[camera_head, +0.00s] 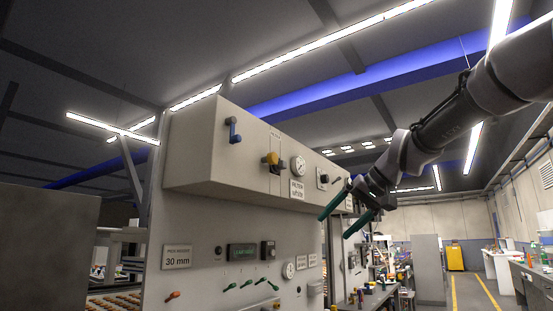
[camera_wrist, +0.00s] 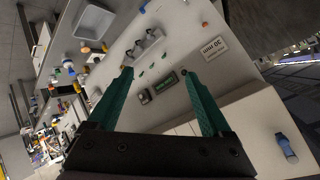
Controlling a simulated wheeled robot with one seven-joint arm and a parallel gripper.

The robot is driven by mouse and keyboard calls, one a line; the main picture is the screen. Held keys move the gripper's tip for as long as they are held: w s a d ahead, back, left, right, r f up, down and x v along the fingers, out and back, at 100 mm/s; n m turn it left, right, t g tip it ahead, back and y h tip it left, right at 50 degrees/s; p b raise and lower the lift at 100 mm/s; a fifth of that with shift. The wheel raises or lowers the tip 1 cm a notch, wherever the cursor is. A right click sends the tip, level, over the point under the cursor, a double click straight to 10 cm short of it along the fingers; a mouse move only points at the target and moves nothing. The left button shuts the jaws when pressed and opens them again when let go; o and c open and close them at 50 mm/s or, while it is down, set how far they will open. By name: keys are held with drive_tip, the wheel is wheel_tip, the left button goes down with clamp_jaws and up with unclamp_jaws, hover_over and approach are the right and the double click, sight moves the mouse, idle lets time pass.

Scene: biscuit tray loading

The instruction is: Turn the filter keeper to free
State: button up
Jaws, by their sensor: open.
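A beige upper housing (camera_head: 210,165) carries several controls on its front. I cannot tell which control is the filter keeper. My gripper (camera_head: 335,226), with green fingers, is open and empty, in front of the housing's right end. In the wrist view my gripper (camera_wrist: 156,71) faces the lower panel.
The lower panel (camera_head: 205,275) has a green display (camera_head: 243,251), green levers (camera_head: 247,284), an orange knob (camera_head: 172,296) and a 30 mm plate (camera_head: 177,257). Cluttered benches and a yellow cabinet (camera_head: 455,256) stand at right. Open floor lies between.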

sight(276, 157)
drive_tip(key=w+a+r+n+t+y, duration=0.1)
drive_tip(key=w+a+r+n+y, duration=0.25)
drive_tip(key=w+r, duration=0.7)
drive_tip(key=w+a+r+n+t+y, duration=0.2)
drive_tip(key=w+r+n+y, duration=0.4)
drive_tip(key=r, duration=0.7)
drive_tip(key=w+a+h, duration=0.1)
drive_tip(key=w+a, duration=0.3)
drive_tip(key=w+a+m+h, duration=0.1)
drive_tip(key=w+a, duration=0.2)
drive_tip(key=a, duration=0.1)
drive_tip(key=shift+w+a+m, duration=0.1)
drive_tip(key=shift+w+m, duration=0.15)
drive_tip(key=shift+w, duration=0.1)
clamp_jaws()
